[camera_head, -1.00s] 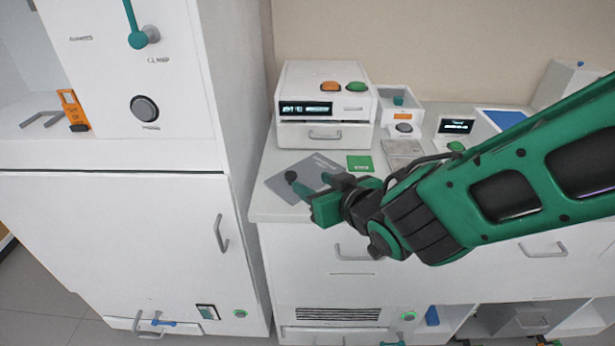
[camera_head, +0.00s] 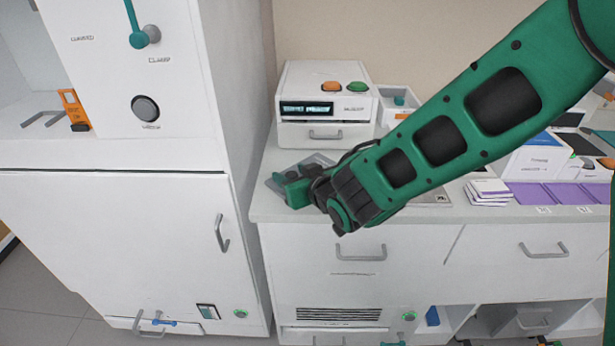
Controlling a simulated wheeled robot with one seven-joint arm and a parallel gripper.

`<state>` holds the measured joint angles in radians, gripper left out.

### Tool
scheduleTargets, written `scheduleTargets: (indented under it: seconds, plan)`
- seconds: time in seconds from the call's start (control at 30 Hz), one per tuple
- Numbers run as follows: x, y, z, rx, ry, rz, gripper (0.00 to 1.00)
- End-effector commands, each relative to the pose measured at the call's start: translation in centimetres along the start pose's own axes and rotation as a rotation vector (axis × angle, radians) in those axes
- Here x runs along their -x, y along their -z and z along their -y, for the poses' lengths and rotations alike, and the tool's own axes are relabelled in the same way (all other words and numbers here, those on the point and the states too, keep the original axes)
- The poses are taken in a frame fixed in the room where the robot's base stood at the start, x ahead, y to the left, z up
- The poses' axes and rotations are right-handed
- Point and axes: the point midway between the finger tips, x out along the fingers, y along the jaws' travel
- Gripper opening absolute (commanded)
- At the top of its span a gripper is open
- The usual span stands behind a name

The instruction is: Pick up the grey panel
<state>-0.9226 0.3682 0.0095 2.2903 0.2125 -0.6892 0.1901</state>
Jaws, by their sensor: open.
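The grey panel (camera_head: 316,160) lies flat on the white counter, in front of the white box-shaped device. My gripper and wrist cover much of it, so only its back part and a strip at the left show. The dark round knob seen on it earlier is hidden now. My green gripper (camera_head: 288,187) is open at the panel's left part, near the counter's front left corner. I cannot tell whether its fingers touch the panel or stand around the knob.
The white device (camera_head: 325,105) with orange and green buttons stands behind the panel. A tall white cabinet (camera_head: 215,100) rises close to the left. A white bin (camera_head: 398,103) stands right of the device. Boxes and purple sheets (camera_head: 560,192) lie at the right. My arm hides the counter's middle.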

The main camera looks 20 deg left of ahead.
Motion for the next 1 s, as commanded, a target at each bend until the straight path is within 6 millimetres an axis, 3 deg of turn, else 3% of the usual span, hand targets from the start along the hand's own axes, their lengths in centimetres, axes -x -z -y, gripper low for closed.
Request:
scheduleTargets:
  seconds: [0.3,0.5,1.0]
  plan:
    - [-0.5,0.0,0.0,0.001,0.000,0.001,0.44]
    - [-0.5,0.0,0.0,0.000,0.000,0.001,0.00]
    - [-0.1,1.0,-0.1,0.000,-0.001,-0.003,0.00]
